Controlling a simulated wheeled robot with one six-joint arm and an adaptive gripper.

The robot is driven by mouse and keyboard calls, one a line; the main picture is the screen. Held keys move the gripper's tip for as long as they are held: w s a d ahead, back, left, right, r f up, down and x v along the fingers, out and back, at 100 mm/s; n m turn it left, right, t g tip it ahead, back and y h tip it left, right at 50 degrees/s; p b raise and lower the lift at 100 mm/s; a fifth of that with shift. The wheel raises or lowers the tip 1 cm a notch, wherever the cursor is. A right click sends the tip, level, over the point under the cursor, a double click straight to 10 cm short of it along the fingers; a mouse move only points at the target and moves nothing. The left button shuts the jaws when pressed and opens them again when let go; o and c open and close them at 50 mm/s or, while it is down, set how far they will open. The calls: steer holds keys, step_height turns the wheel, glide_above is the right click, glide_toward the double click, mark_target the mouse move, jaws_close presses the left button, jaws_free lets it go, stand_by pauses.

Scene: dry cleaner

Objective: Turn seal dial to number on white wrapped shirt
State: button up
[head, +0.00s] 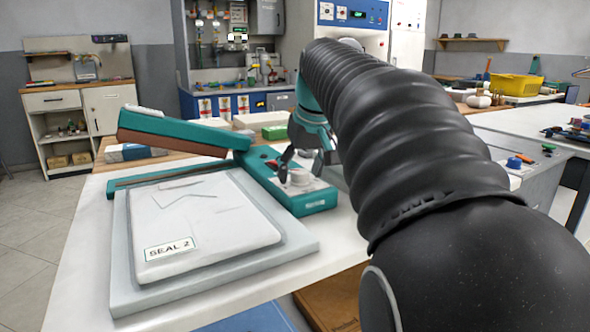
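I cannot tell whether the fingers touch the dial.
A red part (272,164) sits on the sealer near the dial. A green box (275,132) stands behind. My black arm covers the table's right middle. A blue knob (514,163) is on a unit at right. The table's front left is clear.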

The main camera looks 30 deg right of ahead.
steer(key=shift+r, duration=0.1)
steer(key=v, duration=1.1)
steer(key=shift+s+r, duration=0.2)
steer(key=shift+r, duration=0.15)
